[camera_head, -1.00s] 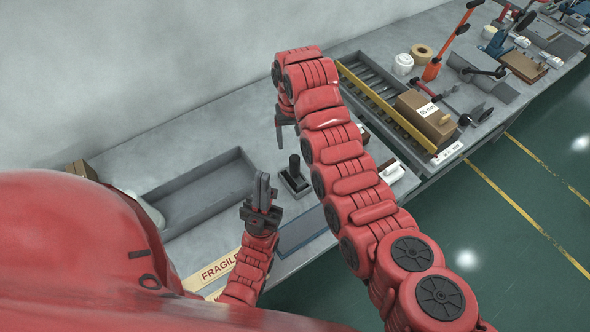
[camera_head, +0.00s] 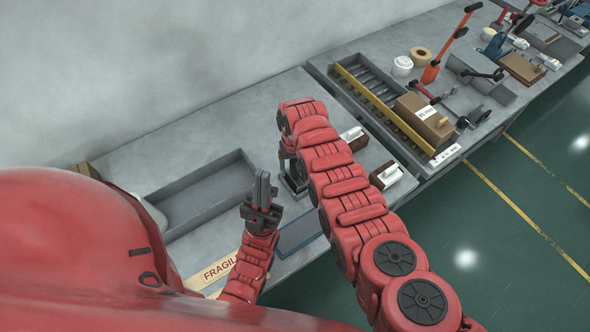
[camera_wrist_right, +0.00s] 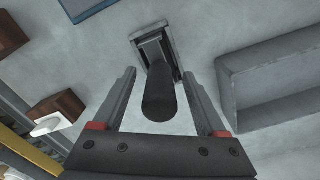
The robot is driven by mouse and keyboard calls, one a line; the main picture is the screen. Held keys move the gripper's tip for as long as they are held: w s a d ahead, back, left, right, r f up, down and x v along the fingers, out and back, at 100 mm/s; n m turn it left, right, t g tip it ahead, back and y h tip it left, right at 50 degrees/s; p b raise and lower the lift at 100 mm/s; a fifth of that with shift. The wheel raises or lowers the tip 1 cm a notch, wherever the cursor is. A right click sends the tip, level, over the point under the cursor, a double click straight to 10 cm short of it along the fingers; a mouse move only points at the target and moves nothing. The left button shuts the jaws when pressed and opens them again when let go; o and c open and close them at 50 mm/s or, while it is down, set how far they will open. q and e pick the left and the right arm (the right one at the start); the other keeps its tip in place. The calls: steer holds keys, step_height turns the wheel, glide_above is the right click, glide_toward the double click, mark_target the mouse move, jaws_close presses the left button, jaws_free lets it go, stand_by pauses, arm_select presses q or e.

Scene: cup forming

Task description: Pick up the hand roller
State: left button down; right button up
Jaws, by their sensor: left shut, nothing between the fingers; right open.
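The hand roller (camera_wrist_right: 162,97) appears to be the tool with an upright black handle on a grey base. In the right wrist view its handle points toward the camera and lies between the spread fingers of my open right gripper (camera_wrist_right: 160,76), with gaps on both sides. In the head view the hand roller (camera_head: 291,184) is mostly hidden behind my right arm, and my right gripper (camera_head: 288,161) hangs above it. My left gripper (camera_head: 262,192) is shut and empty, left of the roller near the tray.
A grey open tray (camera_head: 175,232) is on the left of the bench. Two brown blocks with white tops (camera_head: 352,134) (camera_head: 390,175) stand to the right. A blue-grey mat (camera_head: 301,231) lies in front. A roller conveyor (camera_head: 365,84) with a box is on the neighbouring table.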

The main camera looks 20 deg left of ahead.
steer(key=shift+f, duration=0.2)
jaws_close()
stand_by(0.3)
